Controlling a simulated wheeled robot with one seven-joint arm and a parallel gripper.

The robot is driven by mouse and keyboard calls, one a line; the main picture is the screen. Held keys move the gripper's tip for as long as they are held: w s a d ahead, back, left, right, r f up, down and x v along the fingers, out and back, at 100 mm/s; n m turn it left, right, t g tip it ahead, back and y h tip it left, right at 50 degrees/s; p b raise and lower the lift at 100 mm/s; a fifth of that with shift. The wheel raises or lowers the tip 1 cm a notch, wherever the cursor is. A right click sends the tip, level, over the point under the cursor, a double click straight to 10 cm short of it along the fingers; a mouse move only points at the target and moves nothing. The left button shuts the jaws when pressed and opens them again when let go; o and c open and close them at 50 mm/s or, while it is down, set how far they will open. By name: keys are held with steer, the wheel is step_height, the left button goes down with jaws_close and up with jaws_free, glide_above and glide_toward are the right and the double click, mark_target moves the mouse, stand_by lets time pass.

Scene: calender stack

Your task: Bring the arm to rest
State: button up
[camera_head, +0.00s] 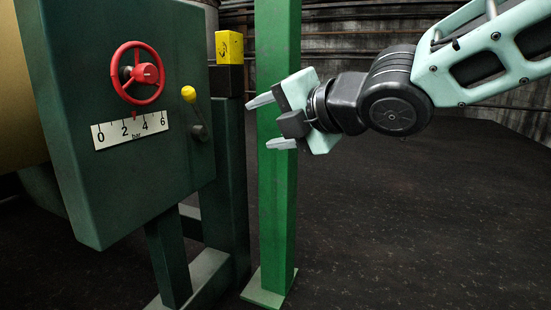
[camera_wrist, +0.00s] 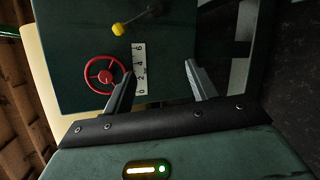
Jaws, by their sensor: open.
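My gripper (camera_head: 256,123) is held out at the right of the head view, its fingers pointing left toward a dark green cabinet (camera_head: 85,185). Its two grey fingers are apart with nothing between them. In the wrist view the gripper (camera_wrist: 162,78) also shows open and empty, with the cabinet (camera_wrist: 85,28) beyond the fingertips. The arm reaches in from the upper right and touches nothing that I can make out.
The cabinet carries a red handwheel (camera_head: 138,73), a bar scale (camera_head: 131,130) marked 0 to 6 and a yellow-knobbed lever (camera_head: 189,94). A yellow block (camera_head: 229,47) sits on a dark post. A green column (camera_head: 278,215) stands behind my gripper. The floor at right is clear.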

steer(key=s+d+f+m+g+h+p, duration=0.3)
steer(key=s+d+f+m, duration=0.2)
steer(key=s+m, duration=0.35)
steer(key=s+d+f+m+g+h+p, duration=0.3)
steer(key=s+d+f+m+g+h, duration=0.15)
steer(key=s+m, duration=0.35)
steer(key=s+d+f+m+g+h+p, duration=0.25)
steer(key=s+d+f+m, duration=0.35)
steer(key=s, duration=0.3)
step_height(320, 180, up, 38)
steer(key=p, duration=3.6)
steer(key=shift+w+f+m, duration=0.25)
steer(key=shift+m, duration=0.2)
